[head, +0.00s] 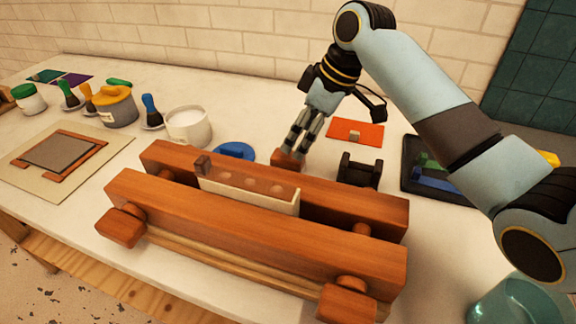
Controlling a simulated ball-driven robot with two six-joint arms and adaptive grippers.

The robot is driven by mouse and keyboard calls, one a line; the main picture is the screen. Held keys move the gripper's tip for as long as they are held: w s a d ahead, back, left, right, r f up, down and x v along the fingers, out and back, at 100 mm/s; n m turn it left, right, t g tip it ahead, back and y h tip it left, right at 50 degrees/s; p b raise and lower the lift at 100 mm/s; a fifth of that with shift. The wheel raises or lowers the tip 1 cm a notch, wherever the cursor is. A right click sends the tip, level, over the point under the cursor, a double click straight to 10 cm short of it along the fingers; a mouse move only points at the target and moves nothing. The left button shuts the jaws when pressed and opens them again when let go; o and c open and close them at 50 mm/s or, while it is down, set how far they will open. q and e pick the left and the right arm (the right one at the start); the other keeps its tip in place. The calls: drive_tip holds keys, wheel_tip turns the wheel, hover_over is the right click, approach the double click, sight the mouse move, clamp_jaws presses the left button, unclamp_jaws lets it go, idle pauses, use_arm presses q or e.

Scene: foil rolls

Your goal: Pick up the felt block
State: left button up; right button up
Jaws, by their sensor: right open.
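A small reddish-brown block (284,159), which may be the felt block, sits just behind the long wooden press (350,211). Its lower part is hidden by the press's rear beam. My right gripper (293,151) points down at this block from above, with its fingers open. The fingertips overlap the block in the picture, and I cannot tell whether they touch it. My left gripper is not in view.
The press holds a pale piece (250,198) between its beams. A blue disc (234,151) and a white pot (188,126) stand left of the block. A black stand (359,170), an orange sheet (369,133) and a dark tray (422,188) lie to the right.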

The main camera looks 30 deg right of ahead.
sight(288, 156)
drive_tip(key=x, duration=0.8)
drive_tip(key=shift+w+d+r, duration=0.1)
drive_tip(key=shift+w+d, duration=0.05)
drive_tip(key=shift+w, duration=0.15)
drive_tip(key=c, duration=1.3)
